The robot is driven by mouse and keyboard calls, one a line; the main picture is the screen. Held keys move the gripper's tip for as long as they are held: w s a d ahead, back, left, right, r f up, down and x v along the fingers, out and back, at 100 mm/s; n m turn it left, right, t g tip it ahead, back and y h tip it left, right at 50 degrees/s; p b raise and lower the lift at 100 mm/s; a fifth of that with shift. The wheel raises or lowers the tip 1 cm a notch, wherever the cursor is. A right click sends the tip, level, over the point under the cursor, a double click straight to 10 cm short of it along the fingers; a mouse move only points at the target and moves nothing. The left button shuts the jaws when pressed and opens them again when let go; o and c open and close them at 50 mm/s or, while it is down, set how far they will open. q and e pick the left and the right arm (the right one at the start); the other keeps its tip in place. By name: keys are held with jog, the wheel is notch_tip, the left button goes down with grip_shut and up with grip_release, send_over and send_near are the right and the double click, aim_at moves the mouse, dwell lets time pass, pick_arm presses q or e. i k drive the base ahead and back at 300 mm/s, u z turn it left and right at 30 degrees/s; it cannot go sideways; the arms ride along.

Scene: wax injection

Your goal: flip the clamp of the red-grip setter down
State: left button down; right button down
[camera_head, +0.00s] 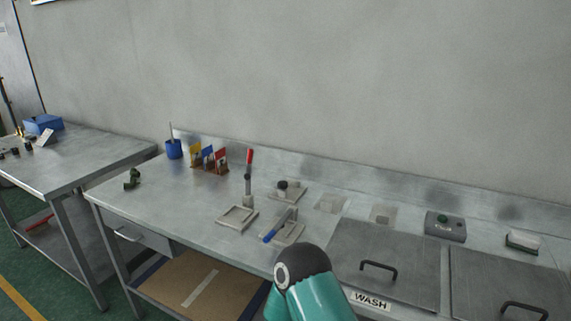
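The red-grip setter (249,201) stands on the steel bench left of the picture's middle. Its red grip (250,157) points up, so its lever is upright. A pale square frame (221,219) lies at its foot, in front and to the left. The blue-grip setter (285,225) is just to the right, with its lever lowered and its blue grip (270,236) pointing to the front left. Part of one of my teal arms shows at the bottom centre, but neither gripper is in the picture.
Yellow, blue and red cards (208,153) stand in holders behind, beside a blue cup (174,149). A small pale plate with a dark knob (283,186) sits behind the setters. Lidded wash tanks (385,246) fill the right. The bench's left front is mostly clear.

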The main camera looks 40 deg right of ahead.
aim_at(247, 177)
jog(key=k, duration=1.15)
jog(key=z, duration=0.55)
jog(key=i, duration=0.85)
jog(key=z, duration=0.1)
